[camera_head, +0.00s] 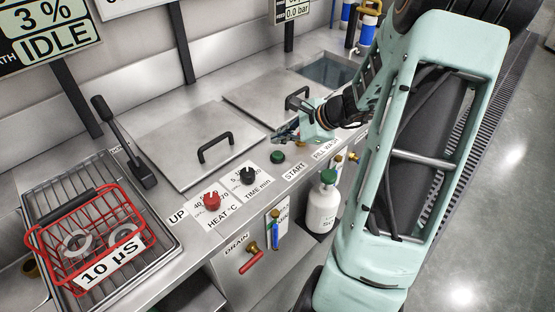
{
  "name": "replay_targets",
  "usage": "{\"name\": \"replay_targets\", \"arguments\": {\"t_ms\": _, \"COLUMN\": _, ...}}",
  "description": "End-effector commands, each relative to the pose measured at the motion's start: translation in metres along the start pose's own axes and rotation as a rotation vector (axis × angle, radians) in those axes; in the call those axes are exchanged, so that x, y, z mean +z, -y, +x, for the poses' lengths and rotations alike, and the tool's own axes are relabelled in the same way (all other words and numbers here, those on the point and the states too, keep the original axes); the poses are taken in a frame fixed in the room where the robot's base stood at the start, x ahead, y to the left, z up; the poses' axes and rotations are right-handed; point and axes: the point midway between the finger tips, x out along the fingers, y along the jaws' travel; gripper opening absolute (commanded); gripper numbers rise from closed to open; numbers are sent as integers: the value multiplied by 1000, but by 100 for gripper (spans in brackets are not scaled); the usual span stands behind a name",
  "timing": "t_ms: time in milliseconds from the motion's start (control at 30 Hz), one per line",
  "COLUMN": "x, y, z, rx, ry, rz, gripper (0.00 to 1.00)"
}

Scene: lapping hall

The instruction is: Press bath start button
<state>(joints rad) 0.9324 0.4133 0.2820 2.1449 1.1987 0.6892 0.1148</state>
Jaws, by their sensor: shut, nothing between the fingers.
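The green start button (278,157) sits on the front edge of the steel bath counter, just left of the label START (294,171). It is round and raised. My gripper (277,140) is shut and empty. A gap shows between the gripper and the button, but I cannot tell the exact height. I cannot tell whether the button is pressed.
A black TIME knob (247,176) and red HEAT knob (211,200) stand left of the button. A lid with a black handle (215,147) lies behind. A red basket (92,240) with rings sits on a rack at left. A display (45,35) reads IDLE.

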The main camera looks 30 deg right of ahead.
Motion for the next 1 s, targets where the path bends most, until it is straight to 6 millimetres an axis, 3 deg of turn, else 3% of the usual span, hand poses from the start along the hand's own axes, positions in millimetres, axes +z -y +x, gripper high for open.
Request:
{"name": "replay_targets", "arguments": {"t_ms": 33, "x": -7, "y": -6, "z": 9, "rx": 0, "ry": 0, "rz": 0, "gripper": 0}}
{"name": "replay_targets", "arguments": {"t_ms": 233, "x": -14, "y": -14, "z": 19, "rx": -1, "ry": 0, "rz": 1, "gripper": 0}}
{"name": "replay_targets", "arguments": {"t_ms": 1000, "x": -14, "y": -14, "z": 19, "rx": -1, "ry": 0, "rz": 1, "gripper": 0}}
